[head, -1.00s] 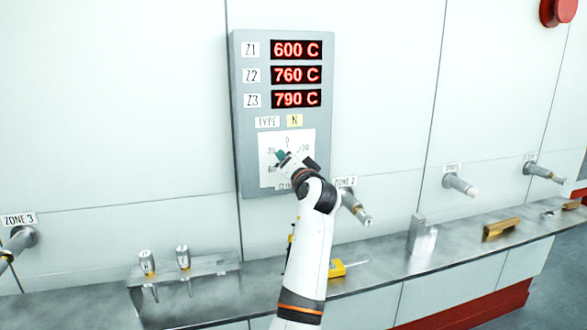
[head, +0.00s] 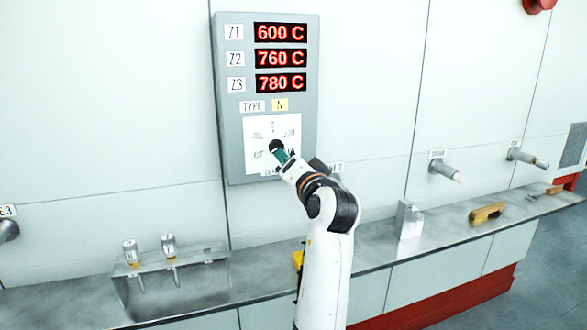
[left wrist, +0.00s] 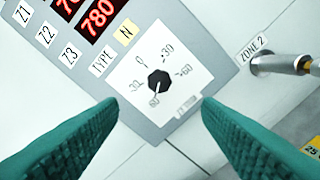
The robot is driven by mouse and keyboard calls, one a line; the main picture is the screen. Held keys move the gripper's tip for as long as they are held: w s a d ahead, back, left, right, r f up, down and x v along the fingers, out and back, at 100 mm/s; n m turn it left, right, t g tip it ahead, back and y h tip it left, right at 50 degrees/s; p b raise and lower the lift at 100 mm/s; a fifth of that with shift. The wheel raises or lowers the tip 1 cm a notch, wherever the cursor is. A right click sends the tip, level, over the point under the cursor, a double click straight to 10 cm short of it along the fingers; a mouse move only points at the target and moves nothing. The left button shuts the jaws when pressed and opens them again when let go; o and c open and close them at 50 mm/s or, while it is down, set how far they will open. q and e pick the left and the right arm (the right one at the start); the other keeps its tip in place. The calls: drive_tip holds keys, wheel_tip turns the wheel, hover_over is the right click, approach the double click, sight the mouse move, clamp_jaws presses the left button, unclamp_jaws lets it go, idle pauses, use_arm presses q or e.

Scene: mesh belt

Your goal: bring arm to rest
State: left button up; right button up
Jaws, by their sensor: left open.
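My left gripper (head: 284,160) is open and empty, in front of the grey control panel (head: 228,130). A black knob (head: 276,146) sits on the panel's white dial plate, just beyond the fingertips. In the left wrist view the whole knob (left wrist: 158,80) shows beyond the gap between my green fingers (left wrist: 160,108), which are apart from it. Its pale mark points down toward a 60 on the dial. The red displays (head: 280,58) read 600 C, 760 C and 780 C. My right gripper is not in view.
A steel ledge (head: 370,257) runs along the wall below. It carries a rack (head: 195,258) with two probes, a metal block (head: 409,220) and a brass-coloured piece (head: 487,212). A ZONE 2 port (left wrist: 275,63) projects from the wall beside the panel.

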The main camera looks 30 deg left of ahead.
use_arm(q)
drive_tip(key=shift+w, duration=0.1)
